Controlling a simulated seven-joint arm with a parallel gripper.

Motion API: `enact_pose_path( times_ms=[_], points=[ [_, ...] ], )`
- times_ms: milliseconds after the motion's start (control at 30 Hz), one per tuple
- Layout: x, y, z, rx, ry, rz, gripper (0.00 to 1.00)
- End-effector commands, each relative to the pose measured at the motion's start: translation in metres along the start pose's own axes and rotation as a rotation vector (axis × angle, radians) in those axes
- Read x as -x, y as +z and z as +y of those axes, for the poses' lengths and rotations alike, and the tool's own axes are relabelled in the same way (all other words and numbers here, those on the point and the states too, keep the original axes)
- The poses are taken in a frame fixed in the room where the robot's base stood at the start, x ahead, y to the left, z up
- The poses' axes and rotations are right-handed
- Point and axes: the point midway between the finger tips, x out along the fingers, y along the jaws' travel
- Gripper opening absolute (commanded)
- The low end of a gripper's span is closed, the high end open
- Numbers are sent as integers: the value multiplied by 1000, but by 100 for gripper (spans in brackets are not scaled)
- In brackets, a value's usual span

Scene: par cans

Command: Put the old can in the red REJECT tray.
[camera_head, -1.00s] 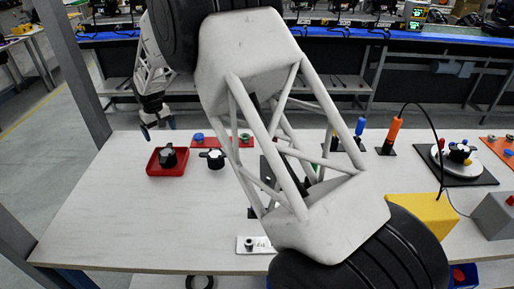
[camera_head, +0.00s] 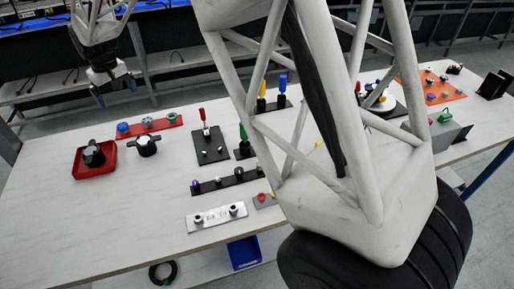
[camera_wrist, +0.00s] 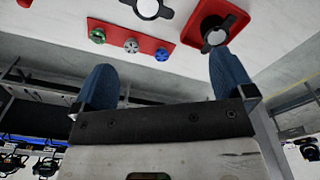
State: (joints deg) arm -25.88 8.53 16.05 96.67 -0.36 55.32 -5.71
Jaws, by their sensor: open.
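The red tray (camera_head: 80,172) lies flat at the left of the white table. A black can (camera_head: 93,153) with a pale round face sits inside it. A second black can (camera_head: 146,145) with a white top stands on the table just right of the tray. My gripper (camera_head: 115,92) is open and empty, up beyond the tray's back edge and touching neither can. In the wrist view, the tray (camera_wrist: 232,10) and its can (camera_wrist: 215,36) show just past the right finger. The other can (camera_wrist: 150,8) is cut by the top edge. No tray lettering is readable.
A red strip (camera_head: 170,132) with several coloured knobs lies behind the second can. Dark plates with upright tools (camera_head: 210,144) and a pale metal plate (camera_head: 217,217) lie nearer the middle. My arm hides part of the table's right half. The table's front left is clear.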

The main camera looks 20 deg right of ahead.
Motion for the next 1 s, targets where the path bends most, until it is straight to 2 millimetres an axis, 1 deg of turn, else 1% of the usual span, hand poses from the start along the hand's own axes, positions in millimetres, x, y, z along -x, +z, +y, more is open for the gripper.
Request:
enact_pose_path(
  times_ms=[33, 167, 200, 367, 500, 667, 700, 867, 1000],
  points=[
    [11, 15, 10, -17, 2, 7, 100],
    [33, 52, 31, -59, 5, 19, 100],
    [39, 63, 37, -71, 7, 22, 100],
    [63, 111, 57, -120, 12, 39, 100],
    [80, 154, 72, -164, 17, 53, 100],
    [95, 204, 86, -215, 23, 67, 100],
    [98, 217, 89, -228, 25, 70, 100],
    [107, 268, 97, -277, 31, 82, 100],
    [112, 312, 101, -321, 37, 95, 100]
  ],
)
